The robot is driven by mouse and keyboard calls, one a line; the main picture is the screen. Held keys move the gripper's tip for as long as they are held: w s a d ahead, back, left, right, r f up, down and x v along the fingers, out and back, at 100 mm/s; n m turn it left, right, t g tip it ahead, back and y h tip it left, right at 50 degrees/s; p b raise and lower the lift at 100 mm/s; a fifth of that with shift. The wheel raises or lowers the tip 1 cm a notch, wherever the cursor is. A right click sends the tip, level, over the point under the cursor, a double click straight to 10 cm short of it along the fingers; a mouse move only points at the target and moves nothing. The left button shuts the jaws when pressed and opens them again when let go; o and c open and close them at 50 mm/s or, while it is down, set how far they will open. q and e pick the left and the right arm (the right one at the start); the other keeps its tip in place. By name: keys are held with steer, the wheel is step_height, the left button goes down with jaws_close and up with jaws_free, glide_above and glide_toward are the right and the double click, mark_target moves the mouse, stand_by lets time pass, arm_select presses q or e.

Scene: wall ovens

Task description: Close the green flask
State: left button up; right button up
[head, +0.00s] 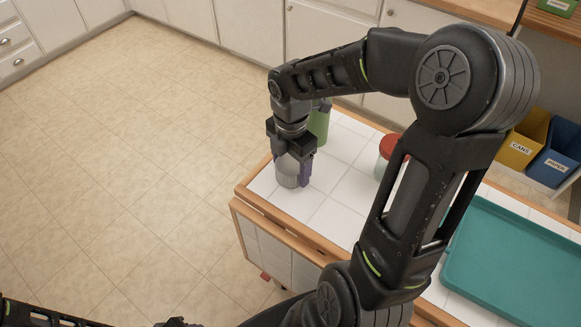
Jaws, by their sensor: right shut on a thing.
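The green flask (319,124) stands on the white-tiled counter top, just behind and to the right of my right gripper, which hides part of it. Its top is hidden by my arm. My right gripper (293,160) points down near the counter's left corner and is shut on a grey cylindrical cap (288,176). I cannot tell whether the cap touches the tiles. At the bottom edge, a small dark part of my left gripper (175,323) shows, cut off by the frame; its jaws cannot be made out.
A jar with a red lid (389,146) stands on the tiles, partly behind my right arm. A teal tray (520,262) lies at the right. A yellow bin (524,140) and a blue bin (560,153) stand beyond. Bare tiles (335,215) lie right of the cap.

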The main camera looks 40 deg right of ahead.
mark_target(291, 163)
steer(key=c, duration=0.7)
step_height(291, 163, up, 10)
stand_by(0.4)
stand_by(0.5)
